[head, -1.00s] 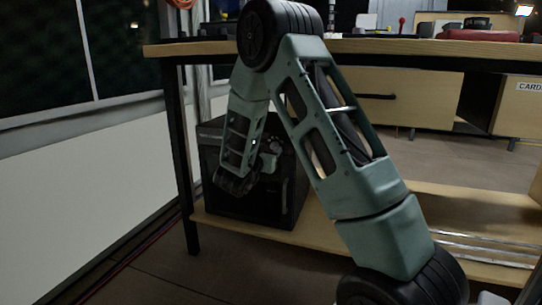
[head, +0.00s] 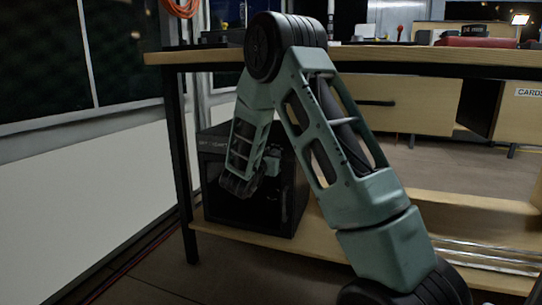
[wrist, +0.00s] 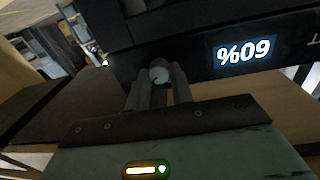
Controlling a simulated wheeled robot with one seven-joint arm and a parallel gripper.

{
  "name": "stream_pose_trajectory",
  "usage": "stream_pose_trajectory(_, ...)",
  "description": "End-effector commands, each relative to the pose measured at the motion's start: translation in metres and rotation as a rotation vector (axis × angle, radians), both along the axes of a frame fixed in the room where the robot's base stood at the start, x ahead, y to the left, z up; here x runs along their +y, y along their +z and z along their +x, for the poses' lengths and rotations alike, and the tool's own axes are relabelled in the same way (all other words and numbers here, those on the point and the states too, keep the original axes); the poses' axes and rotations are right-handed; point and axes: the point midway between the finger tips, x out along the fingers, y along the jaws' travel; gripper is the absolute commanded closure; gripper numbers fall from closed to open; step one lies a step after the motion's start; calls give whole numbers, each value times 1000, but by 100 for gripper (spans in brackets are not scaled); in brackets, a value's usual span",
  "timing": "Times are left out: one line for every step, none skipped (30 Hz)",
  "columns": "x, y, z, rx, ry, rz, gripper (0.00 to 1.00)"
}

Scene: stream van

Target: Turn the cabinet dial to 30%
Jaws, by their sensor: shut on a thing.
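The black cabinet (head: 218,205) stands on the low wooden shelf under the table, mostly behind my arm in the head view. The dial (wrist: 160,73) is a small, round grey knob to the left of the display in that view. My gripper (wrist: 159,84) is shut on the dial, with a finger on each side of it. In the head view my arm hides the dial and the fingertips.
The table top (head: 420,57) spans above the cabinet, with a black table leg (head: 181,165) to its left. A white wall panel (head: 80,205) runs along the left. Wooden drawers (head: 400,100) stand behind. Long metal bars (head: 490,255) lie on the shelf at right.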

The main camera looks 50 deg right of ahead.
Motion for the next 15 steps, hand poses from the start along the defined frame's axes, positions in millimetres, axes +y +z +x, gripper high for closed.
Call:
stream_pose_trajectory(1,1,0,12,0,-3,100)
stream_pose_trajectory(1,2,0,20,0,-6,100)
stream_pose_trajectory(1,2,0,33,0,-11,100)
stream_pose_trajectory(1,3,0,44,0,-15,100)
stream_pose_trajectory(1,3,0,58,0,-20,100)
stream_pose_trajectory(1,4,0,77,0,-28,100)
stream_pose_trajectory(1,4,0,94,0,-34,100)
stream_pose_trajectory(1,5,0,113,1,-42,100)
stream_pose_trajectory(1,5,0,140,2,-52,100)
stream_pose_trajectory(1,6,0,160,0,-61,100)
stream_pose_trajectory(1,6,0,183,0,-70,100)
stream_pose_trajectory(1,7,0,215,1,-85,100)
stream_pose_trajectory(2,7,0,239,1,-94,100)
stream_pose_trajectory(1,7,0,266,1,-106,100)
stream_pose_trajectory(2,7,0,300,2,-120,100)
